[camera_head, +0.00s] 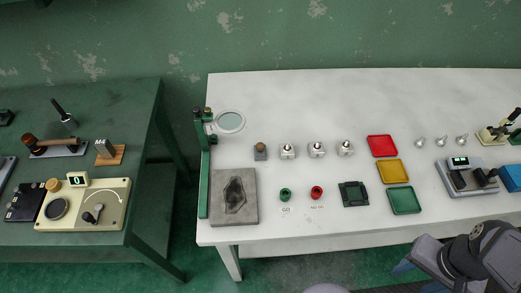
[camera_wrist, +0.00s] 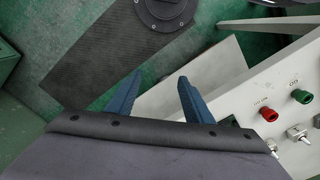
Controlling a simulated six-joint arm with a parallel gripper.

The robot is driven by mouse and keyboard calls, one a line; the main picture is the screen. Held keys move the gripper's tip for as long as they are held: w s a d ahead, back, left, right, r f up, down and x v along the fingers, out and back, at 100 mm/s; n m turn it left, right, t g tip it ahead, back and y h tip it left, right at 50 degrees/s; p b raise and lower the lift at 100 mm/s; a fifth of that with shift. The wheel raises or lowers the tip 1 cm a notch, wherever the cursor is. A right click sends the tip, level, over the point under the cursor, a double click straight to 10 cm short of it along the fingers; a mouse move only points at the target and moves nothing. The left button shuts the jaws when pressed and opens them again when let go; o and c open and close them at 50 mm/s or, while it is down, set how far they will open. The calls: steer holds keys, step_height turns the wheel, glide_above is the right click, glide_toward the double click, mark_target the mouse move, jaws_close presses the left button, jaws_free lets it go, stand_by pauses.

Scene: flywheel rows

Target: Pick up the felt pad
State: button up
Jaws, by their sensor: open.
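A grey square pad with a dark irregular stain, which looks like the felt pad (camera_head: 222,212), lies flat at the left front of the white table (camera_head: 275,95). Nothing covers it. It cannot be made out in the wrist view. My gripper (camera_wrist: 160,76) has two blue fingers, spread apart with nothing between them. In the head view my arm is at the lower right, by the table's front edge, well to the right of the pad.
A green stand with a round magnifier (camera_head: 230,122) rises behind the pad. Green (camera_head: 285,194) and red (camera_head: 317,192) ring pieces and a dark green square block (camera_head: 354,194) are right of it. Red (camera_head: 382,146), yellow and green trays stand farther right. A dark green bench (camera_head: 110,100) is at left.

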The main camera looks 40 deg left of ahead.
mark_target(261, 148)
steer(key=shift+o, duration=0.2)
steer(key=shift+w, duration=0.1)
